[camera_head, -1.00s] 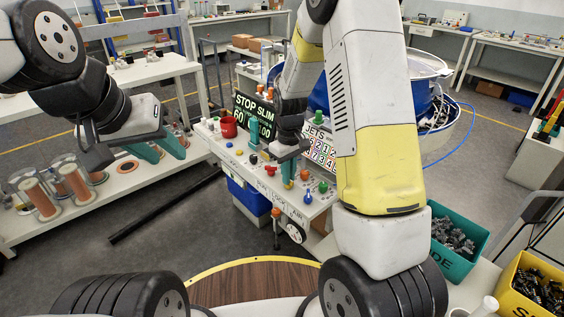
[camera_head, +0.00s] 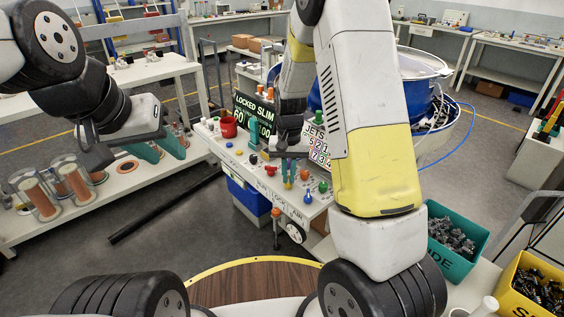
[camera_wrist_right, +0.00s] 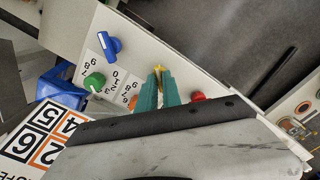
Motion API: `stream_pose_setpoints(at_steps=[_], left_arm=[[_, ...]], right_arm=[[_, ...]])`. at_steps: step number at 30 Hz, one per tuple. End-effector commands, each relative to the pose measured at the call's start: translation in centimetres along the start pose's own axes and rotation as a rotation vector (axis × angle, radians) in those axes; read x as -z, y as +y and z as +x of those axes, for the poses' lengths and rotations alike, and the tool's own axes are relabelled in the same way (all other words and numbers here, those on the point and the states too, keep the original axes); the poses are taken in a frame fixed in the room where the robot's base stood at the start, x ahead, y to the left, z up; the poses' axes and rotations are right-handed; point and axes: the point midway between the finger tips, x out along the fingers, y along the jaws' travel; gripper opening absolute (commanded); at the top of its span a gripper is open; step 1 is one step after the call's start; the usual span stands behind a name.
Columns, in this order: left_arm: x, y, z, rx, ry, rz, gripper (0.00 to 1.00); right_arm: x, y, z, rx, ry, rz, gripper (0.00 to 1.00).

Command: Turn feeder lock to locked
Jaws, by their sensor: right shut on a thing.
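The feeder panel (camera_head: 240,160) carries a row of coloured knobs and buttons. The yellow feeder lock (camera_wrist_right: 158,69) sits on it, showing between the teal fingertips in the right wrist view. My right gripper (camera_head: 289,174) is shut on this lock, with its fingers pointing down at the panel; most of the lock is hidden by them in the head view. The display (camera_head: 254,106) behind the panel reads LOCKED SLIM. My left gripper (camera_head: 158,149) is open and empty, away to the left near the spool shelf.
An orange knob (camera_head: 305,174), a blue knob (camera_head: 308,198) and a green knob (camera_wrist_right: 94,82) stand close to the lock. A red button (camera_wrist_right: 198,97) is on its other side.

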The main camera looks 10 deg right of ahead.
Motion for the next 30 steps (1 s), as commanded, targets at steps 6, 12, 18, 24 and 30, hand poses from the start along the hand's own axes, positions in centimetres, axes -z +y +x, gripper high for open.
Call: stream_pose_setpoints(at_steps=[6,12,18,24,30], left_arm=[[0.00,0.00,0.00,0.000,0.000,0.000,0.36],[0.00,0.00,0.00,0.000,0.000,0.000,0.36],[0.00,0.00,0.00,0.000,0.000,0.000,0.36],[0.00,0.00,0.00,0.000,0.000,0.000,0.36],[0.00,0.00,0.00,0.000,0.000,0.000,0.36]], right_arm=[[0.08,0.03,-0.06,0.000,0.002,0.037,0.00],[0.08,0.03,-0.06,0.000,0.002,0.042,0.00],[0.08,0.03,-0.06,0.000,0.002,0.042,0.00],[0.05,0.02,-0.04,0.000,0.002,0.041,0.31],[0.03,0.01,-0.03,0.000,0.001,0.040,0.31]])
